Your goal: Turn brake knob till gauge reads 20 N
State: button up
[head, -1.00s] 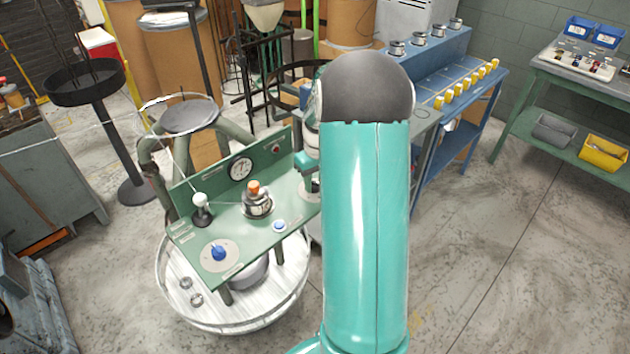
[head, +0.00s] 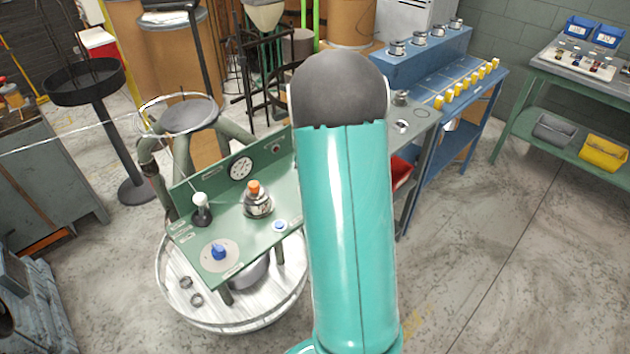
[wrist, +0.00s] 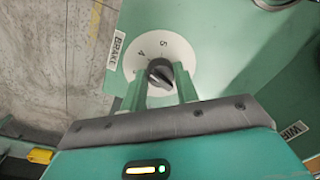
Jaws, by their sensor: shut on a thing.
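In the wrist view the brake knob (wrist: 160,73) is dark and round with a raised grip bar. It sits on a white dial plate (wrist: 183,50) marked 4 and 5, beside a BRAKE label. My gripper (wrist: 160,82) has a green finger on each side of the knob and is shut on it. In the head view a round white gauge (head: 241,167) stands on the upright back of the green panel (head: 225,262); its reading is too small to make out. My arm hides the gripper and brake knob there.
The panel also carries a blue knob (head: 218,252), a white-topped lever (head: 201,206), an orange-topped part (head: 256,196) and a blue button (head: 280,226). A blue bench (head: 425,48) stands at the back right. Open floor lies to the right.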

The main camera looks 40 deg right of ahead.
dwell(0.3)
jog(key=o, duration=1)
jog(key=shift+r, duration=0.1)
jog(key=r, duration=1.3)
jog(key=shift+s+d+r, duration=0.25)
jog(key=shift+s+r, duration=0.05)
